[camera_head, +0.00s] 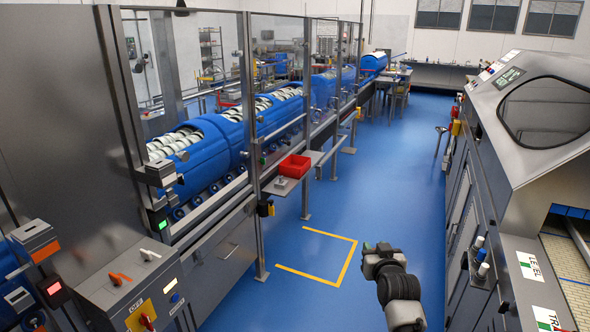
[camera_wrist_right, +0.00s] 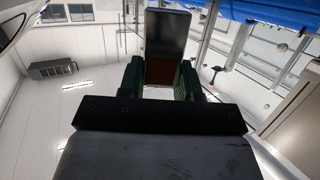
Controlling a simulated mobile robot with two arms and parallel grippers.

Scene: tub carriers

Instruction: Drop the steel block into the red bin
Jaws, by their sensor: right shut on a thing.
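The red bin (camera_head: 294,166) sits on a small metal ledge beside the glass-and-steel guarding, left of centre in the head view. My right gripper (camera_head: 378,248) is over the blue floor, to the right of the bin and nearer to me, clearly apart from it. In the right wrist view my right gripper (camera_wrist_right: 160,76) is shut on the steel block (camera_wrist_right: 167,35), a dark grey slab that stands out beyond the green fingers. Its lower part, between the fingers, looks brownish. The block cannot be made out clearly in the head view. My left gripper is not in view.
A yellow floor marking (camera_head: 344,262) lies on the open blue aisle. Steel-framed guarding with blue machinery (camera_head: 205,150) runs along the left. A control box (camera_head: 135,290) stands at the front left. A large grey machine (camera_head: 530,150) bounds the right side.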

